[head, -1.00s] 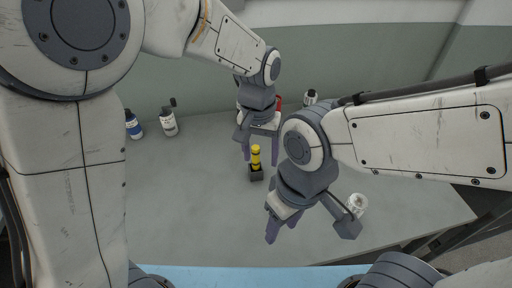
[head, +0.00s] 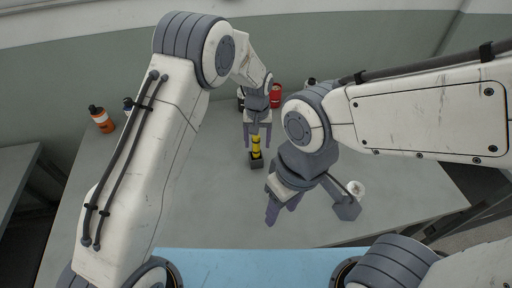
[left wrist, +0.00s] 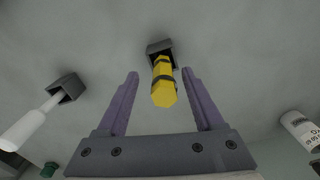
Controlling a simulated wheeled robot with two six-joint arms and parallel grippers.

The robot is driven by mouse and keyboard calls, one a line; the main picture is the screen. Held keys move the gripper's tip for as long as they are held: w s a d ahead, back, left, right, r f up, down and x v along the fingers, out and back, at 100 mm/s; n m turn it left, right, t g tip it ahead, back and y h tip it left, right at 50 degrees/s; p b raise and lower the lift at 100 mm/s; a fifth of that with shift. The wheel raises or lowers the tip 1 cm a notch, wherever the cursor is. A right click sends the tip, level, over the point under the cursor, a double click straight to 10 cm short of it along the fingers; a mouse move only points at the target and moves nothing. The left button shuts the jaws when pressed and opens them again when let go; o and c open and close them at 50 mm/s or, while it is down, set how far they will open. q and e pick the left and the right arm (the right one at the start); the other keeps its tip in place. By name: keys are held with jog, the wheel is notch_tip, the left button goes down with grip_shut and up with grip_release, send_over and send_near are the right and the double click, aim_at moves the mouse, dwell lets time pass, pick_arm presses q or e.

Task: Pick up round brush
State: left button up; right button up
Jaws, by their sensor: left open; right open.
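A yellow tool handle with dark bands (head: 256,146) stands upright in a small dark block holder (head: 257,162) on the grey table. I take it for the round brush, but no bristles show. My left gripper (head: 257,138) is open above it. In the left wrist view the yellow handle (left wrist: 163,88) lies between the two open fingers (left wrist: 160,75), apart from both, with its holder (left wrist: 158,46) beyond the fingertips. My right gripper (head: 281,208) is open and empty, in front and to the right of the holder.
A white-handled tool (left wrist: 28,126) in another dark holder (left wrist: 68,88) and a white labelled bottle (left wrist: 300,130) flank the left gripper. A red container (head: 275,96) stands behind, an orange bottle (head: 102,120) at left, a white round item (head: 356,188) at right. The front table is clear.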

aim_at(256, 148)
pick_arm(q)
jog(key=f+p, duration=0.1)
jog(key=f, duration=0.2)
jog(key=shift+w+a+f, duration=0.1)
jog(key=shift+a+f, duration=0.1)
jog(key=shift+f, duration=0.35)
grip_shut()
pick_arm(e)
notch_tip(256, 148, up, 2)
jog(key=shift+r, duration=0.1)
